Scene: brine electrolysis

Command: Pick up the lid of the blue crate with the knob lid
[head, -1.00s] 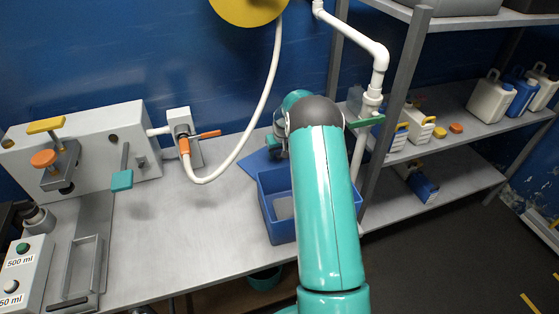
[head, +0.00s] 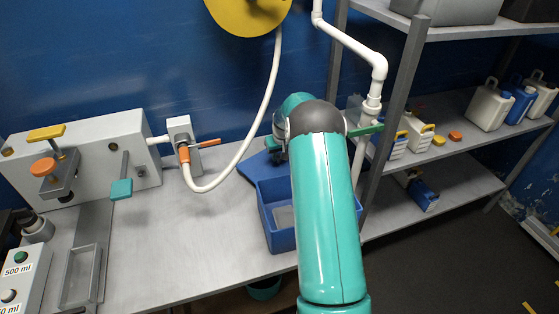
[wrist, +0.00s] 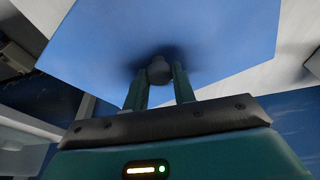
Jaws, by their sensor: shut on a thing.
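The blue crate (head: 279,240) stands open on the grey bench, partly hidden behind my arm. Its blue lid (head: 247,169) shows behind the crate, mostly hidden by the crate and my arm. In the wrist view the lid (wrist: 215,40) fills the upper middle, with a grey round knob (wrist: 159,70) on it. My gripper (wrist: 160,82) is shut on the knob, one teal finger on each side.
A white hose (head: 262,115) hangs behind the lid to an orange-handled valve (head: 184,150). A white pipe (head: 375,85) and a shelf post (head: 395,120) stand close to the right of my arm. The bench (head: 170,240) left of the crate is clear.

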